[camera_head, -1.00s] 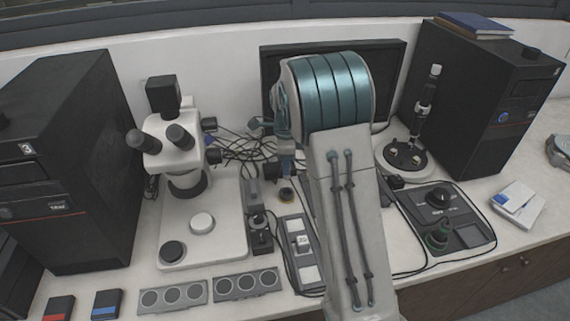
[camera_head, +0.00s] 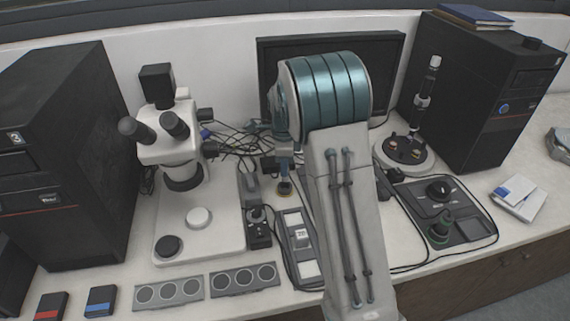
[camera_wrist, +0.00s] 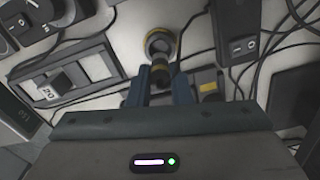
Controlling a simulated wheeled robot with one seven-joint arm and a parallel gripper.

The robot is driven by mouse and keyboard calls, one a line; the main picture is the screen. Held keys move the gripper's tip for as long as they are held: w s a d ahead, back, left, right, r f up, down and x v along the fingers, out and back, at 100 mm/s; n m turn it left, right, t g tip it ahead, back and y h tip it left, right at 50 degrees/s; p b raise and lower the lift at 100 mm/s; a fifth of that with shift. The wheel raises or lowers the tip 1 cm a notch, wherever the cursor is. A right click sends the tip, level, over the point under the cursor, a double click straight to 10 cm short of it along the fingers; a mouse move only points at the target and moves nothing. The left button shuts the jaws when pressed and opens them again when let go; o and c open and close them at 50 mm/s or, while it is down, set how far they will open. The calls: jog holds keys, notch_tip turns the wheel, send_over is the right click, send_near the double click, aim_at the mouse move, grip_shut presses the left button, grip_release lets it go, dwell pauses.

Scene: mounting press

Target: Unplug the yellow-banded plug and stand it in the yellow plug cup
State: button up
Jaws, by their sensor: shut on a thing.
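My gripper (camera_wrist: 160,92) points away from the wrist camera, its two blue fingers close together. It is shut on the dark plug (camera_wrist: 160,70), of which a short part with a yellowish band shows between and beyond the fingertips. The round yellow-ringed cup (camera_wrist: 159,42) is just beyond the plug in the wrist view. In the head view the cup (camera_head: 284,189) stands on the bench directly below my gripper (camera_head: 284,172). I cannot tell whether the plug's end is above the cup or inside it.
A microscope (camera_head: 180,190) stands left of the gripper. A small black control box (camera_head: 258,228) and a grey strip with a white switch (camera_head: 300,240) lie in front of the cup. Loose cables (camera_head: 235,140) run behind. A monitor (camera_head: 385,75) stands at the back.

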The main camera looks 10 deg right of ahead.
aim_at(284, 179)
jog(key=shift+f, duration=0.3)
jog(key=shift+f, duration=0.2)
jog(key=shift+f+b, duration=0.4)
jog(key=shift+b, duration=0.05)
jog(key=shift+f, duration=0.35)
jog(key=shift+f+b, duration=0.7)
jog(key=shift+f, duration=0.2)
jog(key=shift+f, duration=0.3)
dwell(0.5)
jog(key=o, duration=1.5)
jog(key=shift+r, duration=0.15)
